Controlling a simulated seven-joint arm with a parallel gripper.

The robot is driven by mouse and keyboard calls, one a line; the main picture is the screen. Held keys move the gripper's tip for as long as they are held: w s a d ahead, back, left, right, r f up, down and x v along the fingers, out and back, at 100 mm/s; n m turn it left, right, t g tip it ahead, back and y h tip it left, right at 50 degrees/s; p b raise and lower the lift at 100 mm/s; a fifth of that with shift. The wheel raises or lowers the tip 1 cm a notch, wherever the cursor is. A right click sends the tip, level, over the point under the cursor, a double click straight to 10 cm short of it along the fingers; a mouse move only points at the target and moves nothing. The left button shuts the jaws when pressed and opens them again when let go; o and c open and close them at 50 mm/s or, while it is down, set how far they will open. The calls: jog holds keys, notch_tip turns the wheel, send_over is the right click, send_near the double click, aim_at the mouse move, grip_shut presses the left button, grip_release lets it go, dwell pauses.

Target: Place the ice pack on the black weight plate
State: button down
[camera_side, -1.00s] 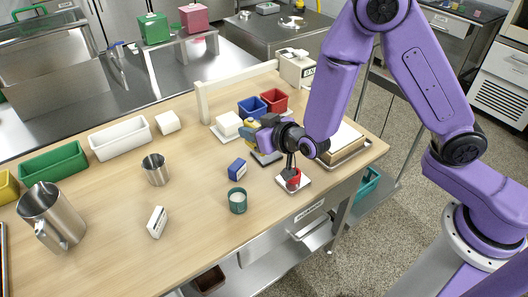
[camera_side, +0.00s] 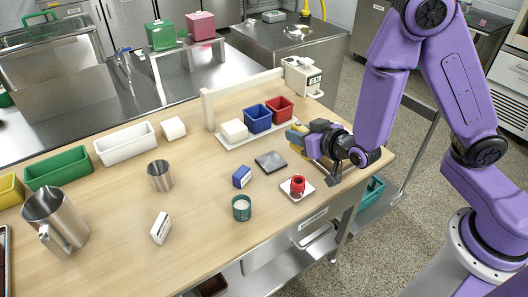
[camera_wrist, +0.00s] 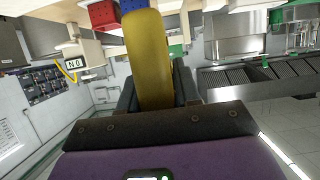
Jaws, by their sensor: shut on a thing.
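My gripper (camera_side: 299,136) is shut on a yellow, rounded, long thing (camera_wrist: 150,60), which sticks out beyond the fingers in the wrist view. No label shows on it; it may be the ice pack, but I cannot tell for sure. In the side view this yellow thing (camera_side: 297,141) is over the right part of the table, near the red bin. A flat dark square plate (camera_side: 271,162), which looks like the black weight plate, lies on the table left of and nearer than my gripper.
A small blue box (camera_side: 242,177), a green cup (camera_side: 241,207) and a red item on a white plate (camera_side: 297,187) stand near the dark plate. Behind are a white block (camera_side: 234,130), a blue bin (camera_side: 258,117) and a red bin (camera_side: 280,108). The left-centre table has clear room.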

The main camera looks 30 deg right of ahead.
jog(key=w+a+f, duration=0.1)
jog(key=w+f, duration=0.2)
jog(key=w, duration=0.1)
jog(key=w+a+f, duration=0.1)
jog(key=w+f, duration=0.2)
jog(key=w, duration=0.1)
jog(key=w+a+f, duration=0.1)
jog(key=w+f, duration=0.2)
jog(key=w, duration=0.1)
jog(key=shift+w+a+f, duration=0.1)
jog(key=shift+w+f, duration=0.1)
jog(key=shift+f, duration=1.55)
jog(key=shift+f, duration=0.15)
jog(key=c, duration=0.8)
grip_release()
